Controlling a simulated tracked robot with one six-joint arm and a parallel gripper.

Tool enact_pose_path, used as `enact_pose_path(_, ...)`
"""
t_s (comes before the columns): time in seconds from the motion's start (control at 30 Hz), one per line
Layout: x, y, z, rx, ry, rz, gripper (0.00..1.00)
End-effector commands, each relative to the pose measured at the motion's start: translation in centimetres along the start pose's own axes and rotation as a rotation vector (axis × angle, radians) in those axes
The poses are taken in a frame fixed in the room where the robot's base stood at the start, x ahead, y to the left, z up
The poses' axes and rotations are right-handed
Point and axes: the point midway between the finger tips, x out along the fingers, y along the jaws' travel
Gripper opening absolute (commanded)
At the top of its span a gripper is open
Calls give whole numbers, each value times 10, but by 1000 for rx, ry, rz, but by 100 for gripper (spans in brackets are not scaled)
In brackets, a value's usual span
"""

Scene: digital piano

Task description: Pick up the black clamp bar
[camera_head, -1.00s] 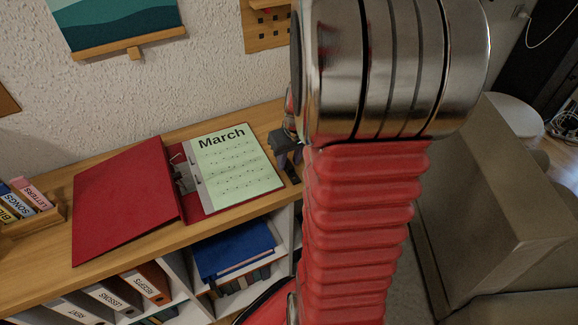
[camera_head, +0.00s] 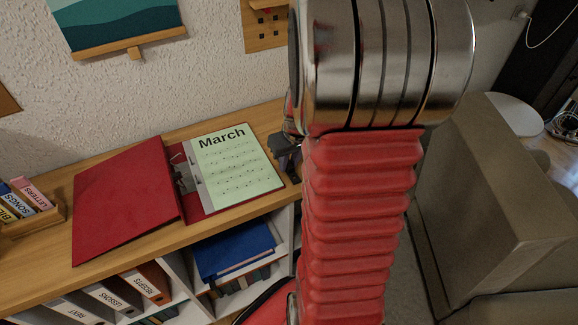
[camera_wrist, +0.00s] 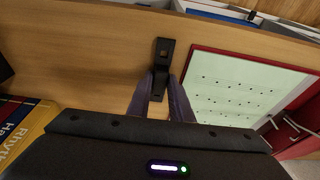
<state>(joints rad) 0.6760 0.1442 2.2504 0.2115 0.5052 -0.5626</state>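The black clamp bar (camera_wrist: 164,52) lies on the wooden top beside the open red binder. Its far end shows clear of my gripper in the wrist view, with a small brownish square on it. My gripper (camera_wrist: 161,78) is low over the bar, with one dark finger on each side of its near part. The fingers look spread, with the bar between them; I cannot see firm contact.
The open red binder (camera_head: 125,205) with its March sheet (camera_head: 235,165) lies on the wooden top (camera_head: 45,258). A yellow book (camera_wrist: 22,122) is at the wrist view's lower left. Shelves with folders (camera_head: 148,284) are below. A wooden card box (camera_head: 45,222) stands far left.

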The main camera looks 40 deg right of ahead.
Motion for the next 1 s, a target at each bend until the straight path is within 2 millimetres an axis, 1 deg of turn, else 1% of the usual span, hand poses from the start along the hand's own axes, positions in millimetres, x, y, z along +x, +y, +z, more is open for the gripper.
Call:
enact_pose_path(0.03,0,0,0,0,0,0,7)
enact_pose_path(0.13,0,0,0,0,0,0,0)
enact_pose_path(0.43,-1,0,0,0,1,0,0)
enact_pose_path(0.57,-8,0,-3,0,3,1,0)
enact_pose_path(0.77,-34,1,-11,-1,4,2,0)
enact_pose_path(1.0,-76,0,-22,0,4,2,0)
